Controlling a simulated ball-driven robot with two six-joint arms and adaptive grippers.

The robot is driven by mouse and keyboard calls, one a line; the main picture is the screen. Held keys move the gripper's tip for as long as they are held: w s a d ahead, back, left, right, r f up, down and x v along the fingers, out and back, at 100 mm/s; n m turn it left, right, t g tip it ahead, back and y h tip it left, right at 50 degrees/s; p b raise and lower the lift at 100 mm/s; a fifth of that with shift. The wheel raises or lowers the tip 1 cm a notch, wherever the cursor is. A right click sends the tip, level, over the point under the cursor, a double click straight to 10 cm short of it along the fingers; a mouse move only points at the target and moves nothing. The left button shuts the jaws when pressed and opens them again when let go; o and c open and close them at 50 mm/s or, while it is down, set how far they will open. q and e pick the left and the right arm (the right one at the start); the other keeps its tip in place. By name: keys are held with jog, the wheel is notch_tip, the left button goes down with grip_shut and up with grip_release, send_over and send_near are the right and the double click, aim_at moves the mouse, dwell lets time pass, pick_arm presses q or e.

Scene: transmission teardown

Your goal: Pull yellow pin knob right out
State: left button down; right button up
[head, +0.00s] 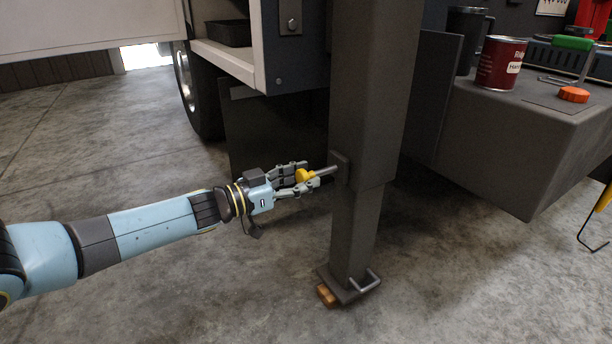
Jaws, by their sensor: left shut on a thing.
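The yellow pin knob (303,176) sits on a grey pin (328,171) at the side of a dark grey support leg (352,220). My left gripper (306,180) reaches in from the left and is shut on the yellow knob, with fingers above and below it. The grey pin shows between the knob and a plate (341,168) on the leg. How deep the pin sits in the leg is hidden. My right gripper is not in view.
The leg's foot (345,287) has a metal handle and stands by an orange-brown block (326,295). A grey bench (520,140) at the right holds a red can (497,65) and an orange cap (573,94). A wheel (190,85) is behind. The concrete floor at left is clear.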

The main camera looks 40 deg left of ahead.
pick_arm(q)
jog(key=shift+s+f, duration=0.1)
jog(key=c, duration=0.8)
grip_release()
jog(key=shift+s+a, duration=0.1)
jog(key=shift+s, duration=0.05)
jog(key=v, duration=1.2)
